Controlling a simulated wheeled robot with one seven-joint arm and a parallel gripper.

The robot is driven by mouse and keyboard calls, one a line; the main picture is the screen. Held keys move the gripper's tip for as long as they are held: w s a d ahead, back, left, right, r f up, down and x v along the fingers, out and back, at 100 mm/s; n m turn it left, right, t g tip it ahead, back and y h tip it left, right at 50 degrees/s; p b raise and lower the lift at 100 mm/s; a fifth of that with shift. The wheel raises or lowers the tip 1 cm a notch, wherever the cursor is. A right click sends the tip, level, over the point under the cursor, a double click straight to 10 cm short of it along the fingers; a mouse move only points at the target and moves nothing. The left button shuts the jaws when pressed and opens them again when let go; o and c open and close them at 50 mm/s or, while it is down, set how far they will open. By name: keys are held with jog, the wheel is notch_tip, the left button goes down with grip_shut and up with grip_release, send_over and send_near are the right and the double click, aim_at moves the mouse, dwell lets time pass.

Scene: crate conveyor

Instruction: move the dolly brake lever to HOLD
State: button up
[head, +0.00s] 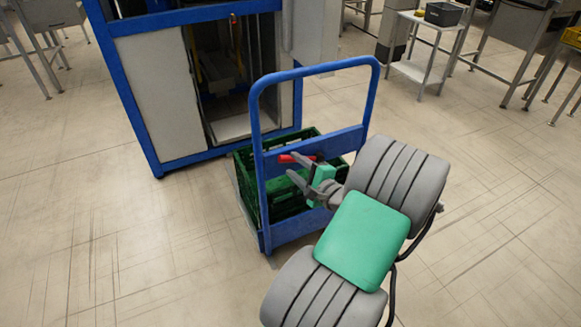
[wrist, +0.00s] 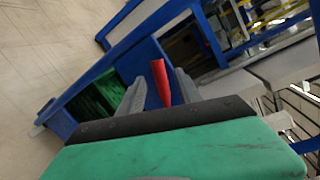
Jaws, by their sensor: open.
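A blue dolly (head: 262,165) with a tall push handle stands in the middle of the head view. Its red brake lever (head: 288,158) is on the crossbar of the handle. In the wrist view the red lever (wrist: 161,82) shows between the two grey fingers. My gripper (head: 291,167) is open, with its fingers close to the lever on the near side of the handle. I cannot tell whether a finger touches it. No HOLD mark is legible in either view.
A green crate (head: 244,170) sits on the dolly behind the handle. A blue-framed machine (head: 130,85) with an open bay stands directly behind. A small white side table (head: 420,72) is at the back right. The floor to the left and right is clear.

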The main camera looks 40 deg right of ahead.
jog(key=shift+w+d+f, duration=0.1)
jog(key=shift+w, duration=0.6)
jog(key=shift+w+d+f, duration=0.1)
jog(key=shift+w, duration=0.55)
jog(key=shift+c, duration=0.4)
grip_shut()
jog(key=shift+a, duration=0.1)
